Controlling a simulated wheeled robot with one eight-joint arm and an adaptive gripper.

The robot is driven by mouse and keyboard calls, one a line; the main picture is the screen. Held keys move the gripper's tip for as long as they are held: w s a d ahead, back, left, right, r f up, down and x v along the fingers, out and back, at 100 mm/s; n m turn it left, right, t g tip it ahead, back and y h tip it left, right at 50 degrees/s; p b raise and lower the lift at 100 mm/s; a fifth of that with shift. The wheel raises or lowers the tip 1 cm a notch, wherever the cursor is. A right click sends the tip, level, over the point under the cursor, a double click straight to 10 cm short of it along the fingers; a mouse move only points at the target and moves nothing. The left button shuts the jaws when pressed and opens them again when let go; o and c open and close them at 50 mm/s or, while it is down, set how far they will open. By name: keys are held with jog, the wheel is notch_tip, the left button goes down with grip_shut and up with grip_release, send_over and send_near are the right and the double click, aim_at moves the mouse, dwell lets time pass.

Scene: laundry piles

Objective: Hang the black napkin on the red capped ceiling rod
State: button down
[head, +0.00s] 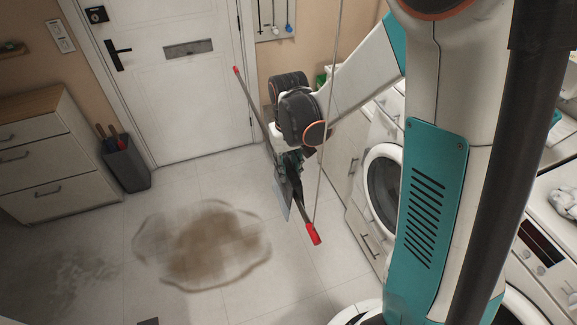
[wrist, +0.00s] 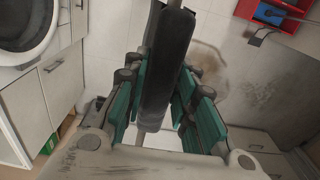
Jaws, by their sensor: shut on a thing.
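The ceiling rod (head: 256,113) hangs level in mid-air on thin cords, with a red cap (head: 312,234) at each end. My gripper (head: 290,160) is at the rod, nearer its front end. In the wrist view its teal fingers (wrist: 160,95) stand on both sides of the black napkin (wrist: 167,50) and are shut on it. The napkin lies along and over the rod there, with bare rod showing beyond both of its ends. In the head view a dark strip of napkin (head: 299,207) shows below my gripper. The rest is hidden behind the gripper.
A washing machine (head: 383,186) stands at right, a drawer cabinet (head: 55,155) and dark bin (head: 125,162) at left.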

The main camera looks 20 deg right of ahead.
jog(key=shift+f+b, duration=1.3)
jog(key=shift+f, duration=0.35)
jog(key=c, duration=1.2)
grip_release()
jog(key=shift+c, duration=0.2)
jog(key=shift+r, duration=0.1)
notch_tip(320, 180, up, 12)
jog(key=shift+f, duration=0.1)
jog(key=s+t+b, duration=0.1)
jog(key=s+b, duration=0.1)
jog(key=s+f+t+b, duration=0.1)
jog(key=s+b, duration=0.2)
jog(key=s+f+t+b, duration=0.1)
jog(key=s+b, duration=0.1)
jog(key=shift+s+f, duration=0.1)
jog(key=shift+s, duration=0.25)
jog(key=s+f+t+b, duration=0.2)
jog(key=s+f+b, duration=0.1)
jog(key=s+f+t+b, duration=0.2)
jog(key=s+f+b, duration=0.1)
jog(key=s+b, duration=0.1)
jog(key=shift+s, duration=0.15)
jog(key=shift+f, duration=0.1)
